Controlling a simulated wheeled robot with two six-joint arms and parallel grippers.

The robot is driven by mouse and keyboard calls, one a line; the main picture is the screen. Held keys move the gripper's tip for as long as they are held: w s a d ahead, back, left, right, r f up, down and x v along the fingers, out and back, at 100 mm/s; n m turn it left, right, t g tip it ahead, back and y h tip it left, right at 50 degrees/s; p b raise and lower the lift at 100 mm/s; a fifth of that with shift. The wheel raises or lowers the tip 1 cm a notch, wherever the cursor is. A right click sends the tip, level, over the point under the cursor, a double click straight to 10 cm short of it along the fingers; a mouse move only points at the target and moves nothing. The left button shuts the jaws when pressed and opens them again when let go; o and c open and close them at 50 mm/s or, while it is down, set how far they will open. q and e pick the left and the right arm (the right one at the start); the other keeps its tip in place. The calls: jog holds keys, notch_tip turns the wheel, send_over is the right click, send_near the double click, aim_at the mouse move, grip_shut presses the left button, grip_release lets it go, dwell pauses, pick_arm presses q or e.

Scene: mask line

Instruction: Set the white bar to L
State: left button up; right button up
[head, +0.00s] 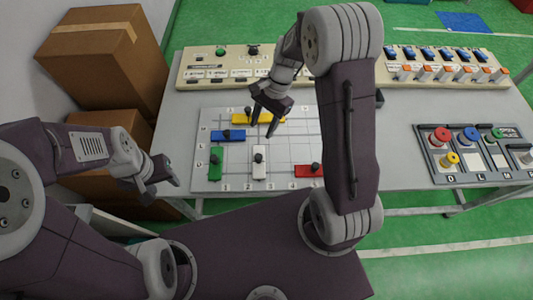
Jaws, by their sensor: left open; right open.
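The white bar (260,173) stands upright in the picture near the lower middle of a pale grid board (284,150), with a dark knob on it. Small marks line the board's edges; the lower ones look like numbers, and I cannot clearly read an L. My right gripper (263,127) is open and empty above the upper part of the board, over the yellow bar (240,118) and apart from the white bar. It hides part of the yellow bar. My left gripper (166,184) is open and empty, left of the board, off the table's near-left edge.
The board also holds a blue bar (236,137), a green bar (215,170) and a red bar (303,172). Long switch panels (225,63) lie behind. A panel with coloured knobs (440,160) lies right. Cardboard boxes (105,60) stand left. Bare table shows right of the board.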

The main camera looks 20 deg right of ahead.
send_near(259, 156)
jog(key=w, duration=0.1)
jog(key=shift+m+g, duration=0.3)
jog(key=shift+g, duration=0.1)
jog(key=x, duration=0.8)
jog(key=shift+s+a+f, duration=0.1)
jog(key=shift+s+f, duration=0.05)
jog(key=shift+f, duration=0.05)
grip_shut()
dwell(0.6)
